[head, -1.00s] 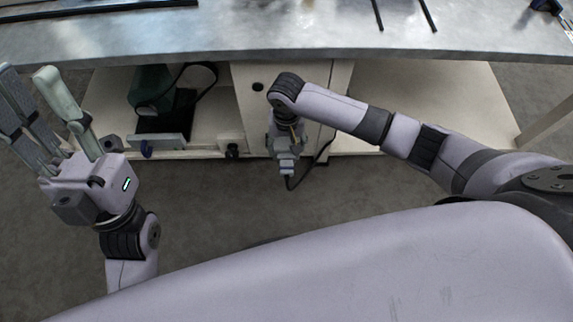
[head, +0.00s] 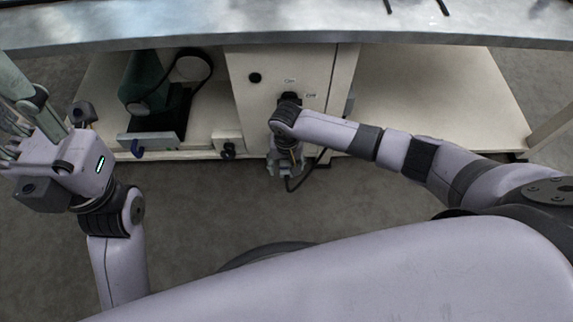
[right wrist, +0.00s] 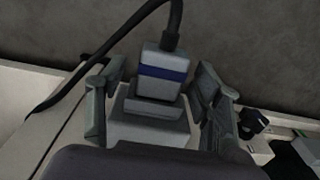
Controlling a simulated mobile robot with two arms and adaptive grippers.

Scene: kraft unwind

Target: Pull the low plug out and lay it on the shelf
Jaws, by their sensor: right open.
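The low plug (right wrist: 162,72) is a pale grey block with a blue band, and a dark cable leaves its end in the right wrist view. My right gripper (right wrist: 155,98) is open, one finger on each side of the plug, with gaps showing. In the head view my right gripper (head: 285,163) hangs low at the front of the cream cabinet (head: 262,100) and mostly hides the plug. The pale shelf (head: 425,115) right of the cabinet is bare. My left gripper (head: 30,115) is at the left edge, open and empty, its tips cut off by the frame.
A metal bench top (head: 300,28) overhangs the shelf. A green object (head: 142,85) with a dark strap stands on the left shelf part. A black knob (head: 228,150) sits on the low front edge. The dark cable (head: 308,175) loops near my right gripper. Grey floor is clear in front.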

